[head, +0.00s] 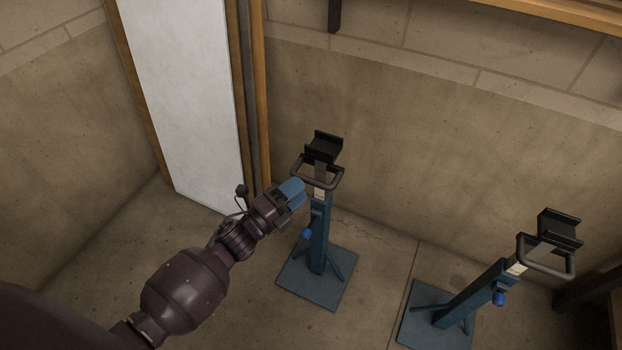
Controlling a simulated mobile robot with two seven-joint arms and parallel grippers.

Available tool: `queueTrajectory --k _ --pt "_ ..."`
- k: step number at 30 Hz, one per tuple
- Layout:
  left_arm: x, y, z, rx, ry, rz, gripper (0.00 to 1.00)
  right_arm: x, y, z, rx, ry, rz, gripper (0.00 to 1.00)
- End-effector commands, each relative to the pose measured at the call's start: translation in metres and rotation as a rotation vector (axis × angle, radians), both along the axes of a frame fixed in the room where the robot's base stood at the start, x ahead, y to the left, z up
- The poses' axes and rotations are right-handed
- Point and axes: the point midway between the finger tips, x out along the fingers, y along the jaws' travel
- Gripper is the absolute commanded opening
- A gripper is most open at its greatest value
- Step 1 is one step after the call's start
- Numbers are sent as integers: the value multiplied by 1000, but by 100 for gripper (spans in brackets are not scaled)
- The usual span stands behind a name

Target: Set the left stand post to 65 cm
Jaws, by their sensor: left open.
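The left stand (319,240) is a blue post on a square blue base plate (316,280), with a black cradle (322,147) on top. A dark loop handle (334,185) sits below the cradle, and a blue knob (306,234) sticks out on the post's left side. My left gripper (297,192) is open, with blue fingers just left of the upper post, near the handle. I cannot tell whether it touches the post. A pale label on the post is too small to read. My right gripper is not in view.
A second, similar stand (468,292) is at the right, with its own black cradle (550,231) and blue knob (499,299). A white panel (185,90) with wooden edges stands at the back left. Concrete walls enclose the corner. Floor between the stands is clear.

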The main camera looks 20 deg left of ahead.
Motion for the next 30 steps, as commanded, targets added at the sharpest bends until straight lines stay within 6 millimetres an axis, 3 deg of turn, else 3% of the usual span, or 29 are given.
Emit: queueTrajectory --k 9,21,30 --pt "33 -15 5 -1 3 0 42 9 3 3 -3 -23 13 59" --pt "38 -18 7 -2 2 1 42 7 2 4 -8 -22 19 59" --pt "38 -18 7 -2 2 1 0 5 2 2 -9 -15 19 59"
